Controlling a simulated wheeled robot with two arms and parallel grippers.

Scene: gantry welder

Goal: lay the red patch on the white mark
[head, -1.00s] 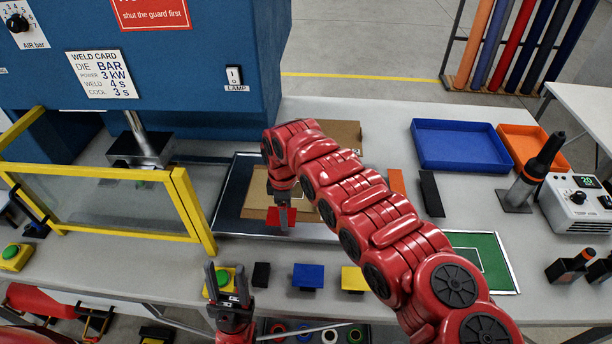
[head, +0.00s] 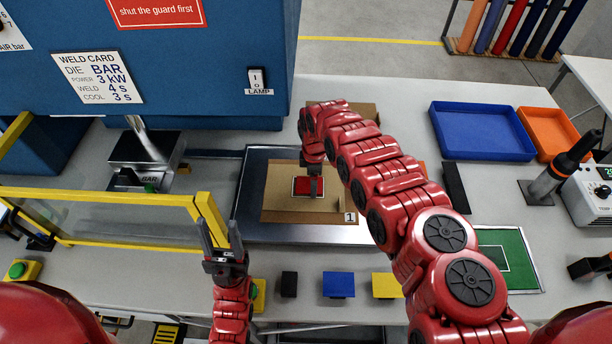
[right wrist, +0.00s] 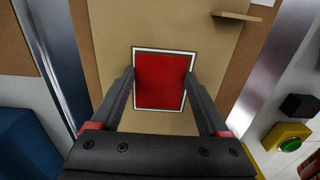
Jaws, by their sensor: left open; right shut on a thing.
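The red patch (head: 303,187) is over the tan board (head: 280,208) and also shows in the right wrist view (right wrist: 160,82). The white mark (right wrist: 165,49) is a thin rectangular outline on the board. It shows around the patch, which covers most of its inside. My right gripper (head: 314,188) is shut on the patch, with one finger at each side of it in the right wrist view (right wrist: 161,78). I cannot tell whether the patch touches the board. My left gripper (head: 220,236) is open and empty, above the table's front left part.
The board lies on a metal plate (head: 360,235). The welder's yellow-framed guard (head: 110,197) stands to the left. Black, blue (head: 339,284) and yellow blocks sit along the front edge. A blue tray (head: 482,130) and an orange tray (head: 550,133) are at the back right.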

